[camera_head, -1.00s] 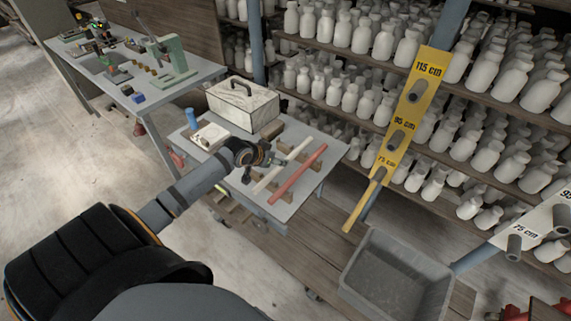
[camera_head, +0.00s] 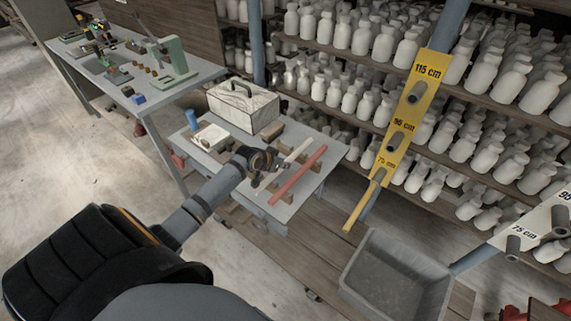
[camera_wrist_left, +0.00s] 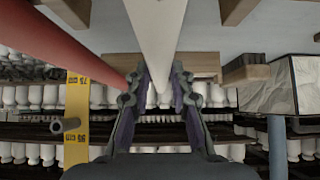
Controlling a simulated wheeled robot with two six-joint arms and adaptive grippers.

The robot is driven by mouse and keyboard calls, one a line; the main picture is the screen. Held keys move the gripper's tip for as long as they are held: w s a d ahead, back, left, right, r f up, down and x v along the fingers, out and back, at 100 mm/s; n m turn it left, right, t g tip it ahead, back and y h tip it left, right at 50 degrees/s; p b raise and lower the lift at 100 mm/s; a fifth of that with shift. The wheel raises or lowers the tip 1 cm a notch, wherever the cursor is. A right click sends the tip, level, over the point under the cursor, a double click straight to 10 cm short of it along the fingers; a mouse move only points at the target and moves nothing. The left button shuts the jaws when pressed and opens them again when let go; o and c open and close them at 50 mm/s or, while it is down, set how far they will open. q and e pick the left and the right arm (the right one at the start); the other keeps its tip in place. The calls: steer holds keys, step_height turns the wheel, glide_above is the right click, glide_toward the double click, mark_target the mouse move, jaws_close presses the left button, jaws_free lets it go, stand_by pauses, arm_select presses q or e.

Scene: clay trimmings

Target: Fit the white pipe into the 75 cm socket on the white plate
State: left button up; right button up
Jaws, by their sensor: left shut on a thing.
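The white pipe (camera_head: 298,151) lies over wooden blocks on the grey cart top, beside the red pipe (camera_head: 299,174). My left gripper (camera_head: 272,172) is at the pipe and shut on it. In the left wrist view the white pipe (camera_wrist_left: 157,35) runs between the two fingers (camera_wrist_left: 158,85), and the red pipe (camera_wrist_left: 60,40) is to its left. The white plate (camera_head: 540,222) is at the right edge, partly cut off. Its 75 cm socket (camera_head: 513,246) is a grey stub that looks empty. My right gripper is not in view.
The yellow plate (camera_head: 404,110) carries a yellow pipe (camera_head: 361,208) at its 75 cm mark. A grey bin (camera_head: 395,280) stands below. A box (camera_head: 243,105) and a blue bottle (camera_head: 191,120) are on the cart top (camera_head: 222,172). Shelves of white bottles stand behind.

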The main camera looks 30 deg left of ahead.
arm_select(q)
jaws_close()
steer(key=shift+r, duration=0.6)
steer(key=s+d+r+p, duration=0.1)
steer(key=s+d+r, duration=0.6)
steer(key=s+r, duration=0.5)
steer(key=shift+d+p, duration=0.2)
steer(key=shift+p, duration=0.2)
steer(key=shift+w, duration=0.1)
